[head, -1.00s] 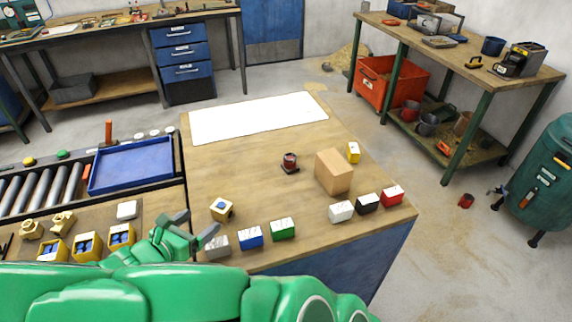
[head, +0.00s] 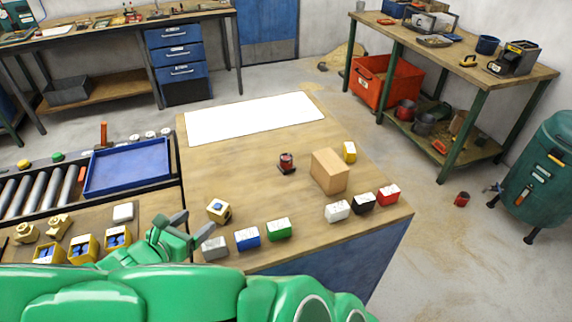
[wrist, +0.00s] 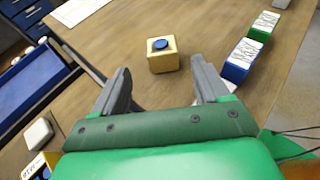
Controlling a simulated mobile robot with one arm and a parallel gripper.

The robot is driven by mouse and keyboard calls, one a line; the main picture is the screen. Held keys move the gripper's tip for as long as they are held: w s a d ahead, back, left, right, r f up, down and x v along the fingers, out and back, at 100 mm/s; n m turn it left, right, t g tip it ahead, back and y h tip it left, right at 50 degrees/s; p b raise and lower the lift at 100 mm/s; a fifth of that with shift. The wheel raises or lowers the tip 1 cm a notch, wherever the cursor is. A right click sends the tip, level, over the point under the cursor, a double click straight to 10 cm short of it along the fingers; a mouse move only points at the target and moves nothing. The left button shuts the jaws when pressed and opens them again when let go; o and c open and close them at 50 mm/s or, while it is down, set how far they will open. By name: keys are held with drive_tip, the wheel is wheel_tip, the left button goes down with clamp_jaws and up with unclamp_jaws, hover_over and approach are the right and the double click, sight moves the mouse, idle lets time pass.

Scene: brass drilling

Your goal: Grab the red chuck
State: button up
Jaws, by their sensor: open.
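The red chuck (head: 287,163), a small dark red round piece on a dark base, stands on the wooden bench (head: 235,165), left of a cardboard box. It does not show in the wrist view. My gripper (head: 192,226) is open and empty over the near left part of the bench, well short of the chuck. In the wrist view my gripper (wrist: 160,82) has its fingers spread, with a yellow block with a blue round top (wrist: 163,55) beyond the gap. That yellow block also shows in the head view (head: 219,210).
The cardboard box (head: 329,172) stands right of the chuck. Grey, blue, green, white, black and red (head: 388,194) blocks line the near edge. A white sheet (head: 254,119) lies behind. A blue tray (head: 128,166) is at left. The bench around the chuck is mostly clear.

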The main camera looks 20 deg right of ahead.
drive_tip(key=shift+t+y, duration=0.4)
drive_tip(key=shift+t, duration=0.1)
drive_tip(key=w+d, duration=0.1)
drive_tip(key=w, duration=0.1)
drive_tip(key=w+d, duration=0.2)
drive_tip(key=w, duration=0.1)
drive_tip(key=w+d+r, duration=0.1)
drive_tip(key=w, duration=0.1)
drive_tip(key=shift+w+d, duration=0.4)
drive_tip(key=shift+y, duration=0.3)
drive_tip(key=w+d, duration=0.4)
drive_tip(key=shift+d, duration=0.3)
drive_tip(key=d, duration=0.2)
drive_tip(key=w+d, duration=0.1)
drive_tip(key=d, duration=0.1)
drive_tip(key=w+d, duration=0.1)
drive_tip(key=d, duration=0.1)
drive_tip(key=shift+w+d+f, duration=0.15)
drive_tip(key=shift+w+f, duration=0.05)
drive_tip(key=g, duration=0.2)
approach(284, 161)
drive_tip(key=w+f, duration=0.1)
drive_tip(key=w+d+f, duration=0.1)
drive_tip(key=w+f, duration=0.1)
drive_tip(key=shift+w+d+f, duration=0.15)
drive_tip(key=shift+w+d, duration=0.05)
drive_tip(key=shift+d, duration=0.15)
drive_tip(key=shift+x, duration=1.35)
